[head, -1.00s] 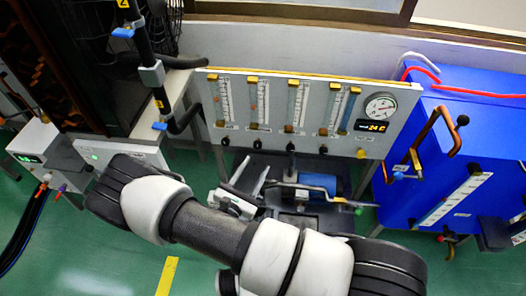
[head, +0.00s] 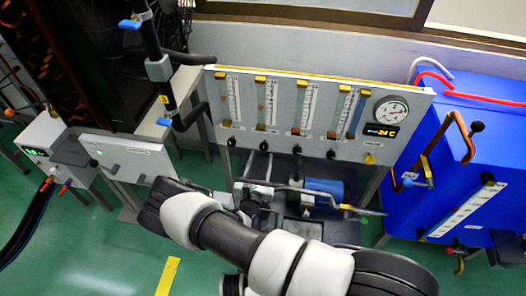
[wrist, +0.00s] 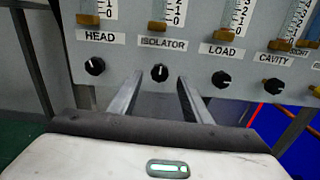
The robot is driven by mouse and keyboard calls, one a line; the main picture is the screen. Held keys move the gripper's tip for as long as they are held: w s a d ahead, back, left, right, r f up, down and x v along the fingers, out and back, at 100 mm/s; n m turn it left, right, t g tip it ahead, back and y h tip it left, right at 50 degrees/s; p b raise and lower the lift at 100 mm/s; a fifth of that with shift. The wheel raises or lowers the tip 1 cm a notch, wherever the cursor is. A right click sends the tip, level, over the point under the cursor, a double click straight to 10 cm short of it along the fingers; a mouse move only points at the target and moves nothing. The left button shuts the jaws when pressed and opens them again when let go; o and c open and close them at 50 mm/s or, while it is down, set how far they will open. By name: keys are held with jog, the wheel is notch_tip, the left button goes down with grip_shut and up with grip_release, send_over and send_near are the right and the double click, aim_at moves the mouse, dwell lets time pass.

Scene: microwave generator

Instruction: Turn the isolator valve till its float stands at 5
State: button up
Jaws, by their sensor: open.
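The isolator valve is a small black knob (wrist: 160,72) with a white pointer mark standing about upright, under the ISOLATOR label (wrist: 163,43). It also shows in the head view (head: 264,146), second from the left on the grey panel. Its flow tube (head: 268,103) rises above it; the float's reading is too small to tell. In the wrist view my gripper (wrist: 157,84) is open and empty, its two fingers pointing at the panel, one on each side below the knob. I cannot tell whether they touch it. In the head view my gripper (head: 259,161) is below the knob.
The HEAD knob (wrist: 95,66) is to the left and the LOAD knob (wrist: 221,79) to the right. A dial gauge (head: 391,111) sits at the panel's right. A blue cabinet (head: 465,130) with copper piping stands right; a blue pump (head: 325,187) is below the panel.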

aim_at(263, 148)
jog(key=w, duration=0.2)
jog(key=w+d, duration=0.1)
jog(key=w, duration=0.1)
jog(key=shift+w, duration=0.4)
